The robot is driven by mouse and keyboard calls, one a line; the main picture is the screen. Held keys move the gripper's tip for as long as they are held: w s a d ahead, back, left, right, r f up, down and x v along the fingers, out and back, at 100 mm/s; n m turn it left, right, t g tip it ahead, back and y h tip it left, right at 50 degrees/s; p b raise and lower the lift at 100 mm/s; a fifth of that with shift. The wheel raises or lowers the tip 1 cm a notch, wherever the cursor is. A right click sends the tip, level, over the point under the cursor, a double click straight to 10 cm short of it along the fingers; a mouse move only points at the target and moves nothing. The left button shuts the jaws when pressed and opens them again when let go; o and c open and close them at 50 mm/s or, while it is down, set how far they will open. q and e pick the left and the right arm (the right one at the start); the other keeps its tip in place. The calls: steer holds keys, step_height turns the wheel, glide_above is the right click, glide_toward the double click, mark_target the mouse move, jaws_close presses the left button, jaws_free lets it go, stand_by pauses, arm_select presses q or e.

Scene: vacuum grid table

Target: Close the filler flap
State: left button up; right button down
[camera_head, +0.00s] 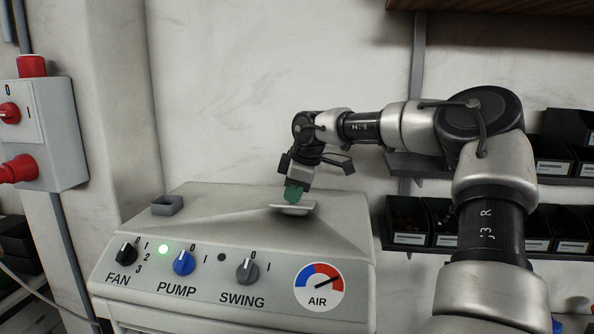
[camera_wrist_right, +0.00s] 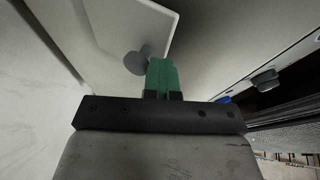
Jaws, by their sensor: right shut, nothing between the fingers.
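The filler flap appears as a pale plate (camera_head: 291,210) on the sloping top of the beige machine (camera_head: 225,203). In the right wrist view the pale plate (camera_wrist_right: 115,28) carries a round grey knob (camera_wrist_right: 136,62). My right gripper (camera_head: 293,193) is over the plate in the head view, its green fingers shut and empty. In the right wrist view the fingers (camera_wrist_right: 161,74) are right beside the knob; I cannot tell whether they touch it. The plate looks close to the machine's top, but how fully it lies down is unclear. My left gripper is out of view.
A small grey square holder (camera_head: 167,205) stands on the machine's left top. The front panel has fan (camera_head: 126,253), pump (camera_head: 184,263) and swing (camera_head: 247,270) knobs and an air gauge (camera_head: 318,287). Dark bins (camera_head: 408,222) line the right wall. The machine's top is otherwise clear.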

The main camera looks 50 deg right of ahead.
steer(key=shift+d+f, duration=0.1)
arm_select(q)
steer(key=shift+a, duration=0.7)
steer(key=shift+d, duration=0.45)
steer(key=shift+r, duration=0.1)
